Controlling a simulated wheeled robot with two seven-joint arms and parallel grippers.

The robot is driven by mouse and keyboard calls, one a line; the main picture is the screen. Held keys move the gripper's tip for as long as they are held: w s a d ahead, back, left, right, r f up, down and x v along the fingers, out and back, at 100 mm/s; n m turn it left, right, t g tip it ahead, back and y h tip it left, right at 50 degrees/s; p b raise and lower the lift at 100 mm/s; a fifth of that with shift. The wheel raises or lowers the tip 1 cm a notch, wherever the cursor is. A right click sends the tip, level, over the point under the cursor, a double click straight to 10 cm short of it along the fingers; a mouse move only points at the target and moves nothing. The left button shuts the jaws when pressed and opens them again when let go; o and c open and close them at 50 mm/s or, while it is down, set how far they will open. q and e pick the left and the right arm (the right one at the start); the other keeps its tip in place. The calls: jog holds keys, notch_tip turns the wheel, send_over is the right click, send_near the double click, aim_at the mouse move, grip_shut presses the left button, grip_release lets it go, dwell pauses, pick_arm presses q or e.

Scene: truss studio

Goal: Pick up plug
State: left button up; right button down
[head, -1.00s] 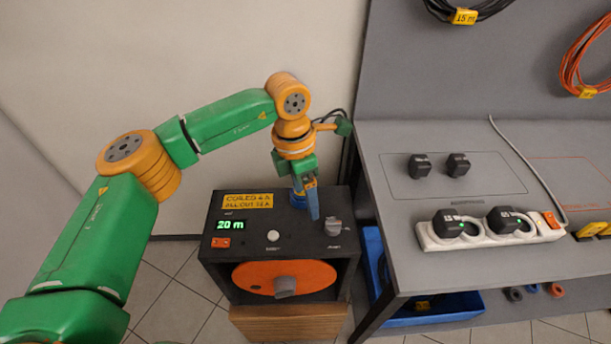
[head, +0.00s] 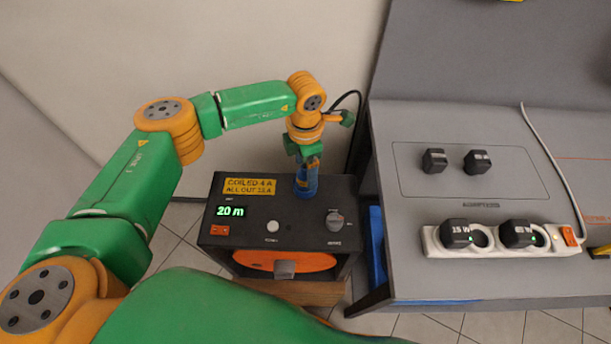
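My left gripper (head: 307,176) points down over the back of the black reel box (head: 290,212), just right of its yellow label. A blue piece (head: 306,186) is at its fingertips, on or just above the box top. Where the fingers end and this piece begins is hard to see, so I cannot tell whether the fingers are closed on it. No separate loose plug shows clearly. Two black adapters (head: 460,233) (head: 519,234) sit in the white power strip (head: 435,246) on the bench. My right gripper is not in view.
Two more black blocks (head: 434,161) (head: 477,161) stand inside an outlined area on the grey bench (head: 400,270). A black cable (head: 353,97) loops behind my gripper beside the bench edge. A white cord (head: 553,160) runs to the strip.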

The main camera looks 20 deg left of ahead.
pick_arm(q)
jog(key=shift+s+r, duration=0.15)
jog(key=shift+s, duration=0.1)
jog(key=c, duration=1.1)
jog(key=shift+w, duration=0.15)
grip_shut()
